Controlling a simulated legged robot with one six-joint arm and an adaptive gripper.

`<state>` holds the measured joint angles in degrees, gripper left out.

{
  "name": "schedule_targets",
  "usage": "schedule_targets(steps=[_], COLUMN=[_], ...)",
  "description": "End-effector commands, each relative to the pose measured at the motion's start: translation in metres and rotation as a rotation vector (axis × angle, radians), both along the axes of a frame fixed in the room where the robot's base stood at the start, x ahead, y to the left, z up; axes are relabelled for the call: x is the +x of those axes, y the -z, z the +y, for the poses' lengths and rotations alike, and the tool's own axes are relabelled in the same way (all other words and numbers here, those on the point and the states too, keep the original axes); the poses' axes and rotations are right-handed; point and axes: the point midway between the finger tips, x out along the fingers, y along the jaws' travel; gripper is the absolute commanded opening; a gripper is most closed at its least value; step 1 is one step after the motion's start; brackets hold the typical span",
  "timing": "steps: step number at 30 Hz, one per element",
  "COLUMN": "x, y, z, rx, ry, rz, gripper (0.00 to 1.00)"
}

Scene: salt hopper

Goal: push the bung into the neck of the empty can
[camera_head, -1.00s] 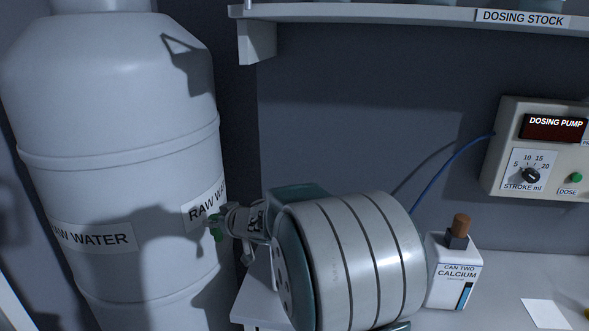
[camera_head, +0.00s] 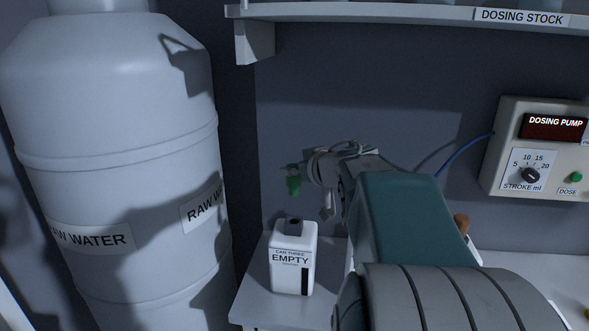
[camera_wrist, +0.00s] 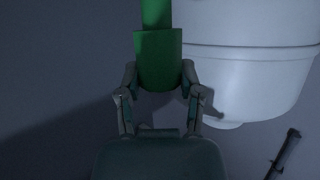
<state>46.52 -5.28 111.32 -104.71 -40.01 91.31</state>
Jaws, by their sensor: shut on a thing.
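The empty can (camera_head: 291,271) is white, labelled CAN THREE EMPTY, and stands upright on the left end of the bench. Its dark neck (camera_head: 295,226) is open at the top. The green bung (camera_head: 293,182) is held above the can, apart from the neck. In the wrist view the bung (camera_wrist: 158,60) is a green cylinder with a narrower part beyond the fingers. My gripper (camera_wrist: 158,82) is shut on the bung, one finger on each side. It also shows in the head view (camera_head: 304,172), above the can's neck.
The white raw water tank (camera_head: 120,160) stands left of the bench. The dosing stock shelf (camera_head: 410,14) hangs above. The dosing pump (camera_head: 545,150) is on the wall at right. The brown-topped stopper of can two (camera_head: 461,222) shows behind my arm.

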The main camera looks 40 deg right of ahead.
Motion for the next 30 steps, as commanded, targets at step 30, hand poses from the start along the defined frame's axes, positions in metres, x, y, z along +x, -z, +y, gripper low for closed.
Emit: schedule_targets(steps=[30], x=[-0.001], y=[0.059], z=[0.001], rx=[-0.009], ry=[0.002], rz=[0.003], gripper=[0.0])
